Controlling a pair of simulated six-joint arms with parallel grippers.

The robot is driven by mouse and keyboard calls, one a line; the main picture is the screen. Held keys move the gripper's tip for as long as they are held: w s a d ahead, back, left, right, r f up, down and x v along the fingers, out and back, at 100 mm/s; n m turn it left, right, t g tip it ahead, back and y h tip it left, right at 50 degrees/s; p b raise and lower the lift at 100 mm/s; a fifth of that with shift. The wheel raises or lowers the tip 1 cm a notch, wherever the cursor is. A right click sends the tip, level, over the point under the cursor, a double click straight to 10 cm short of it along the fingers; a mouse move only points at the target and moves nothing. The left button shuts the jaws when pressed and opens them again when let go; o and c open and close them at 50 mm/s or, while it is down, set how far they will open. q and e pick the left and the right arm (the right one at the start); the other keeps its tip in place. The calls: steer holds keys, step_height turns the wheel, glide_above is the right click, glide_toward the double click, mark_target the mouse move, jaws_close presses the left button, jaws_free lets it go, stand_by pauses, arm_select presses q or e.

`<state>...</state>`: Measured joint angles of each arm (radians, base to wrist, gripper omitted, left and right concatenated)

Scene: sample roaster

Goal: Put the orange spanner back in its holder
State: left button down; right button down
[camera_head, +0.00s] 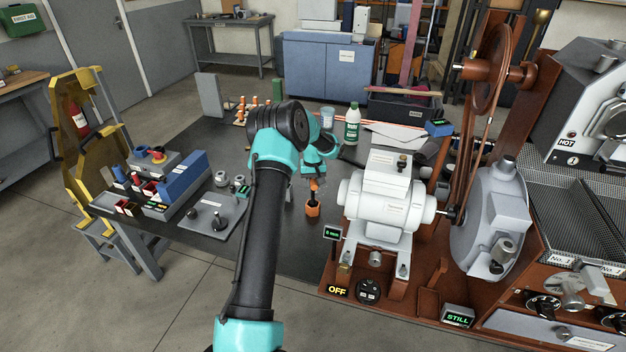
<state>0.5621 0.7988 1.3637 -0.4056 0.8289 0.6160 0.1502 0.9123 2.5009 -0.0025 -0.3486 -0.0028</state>
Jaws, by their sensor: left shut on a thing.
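My left gripper (313,180) is beyond the wrist of my teal and black arm, over the dark bench left of the white motor. It points down and is shut on the orange spanner (313,209), whose lower orange end shows below the jaws. The fingers are small here, and I cannot tell whether the spanner touches the bench. A pale wooden rack with several orange pieces (240,110) stands farther back on the bench, partly hidden by my arm. I cannot tell for sure whether it is the spanner's holder. My right gripper is not in view.
The motor (383,208) stands close on the right, with the belt wheel (490,75) beyond it. A green and white bottle (352,124) and a cup (327,117) stand behind the gripper. Blue and red boxes (182,176) crowd the bench's left. Bare bench lies around the spanner.

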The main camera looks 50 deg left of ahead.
arm_select(q)
steer(key=shift+f, duration=1.65)
steer(key=c, duration=0.8)
jaws_free()
step_height(320, 180, up, 17)
steer(key=shift+r, duration=0.2)
stand_by(0.7)
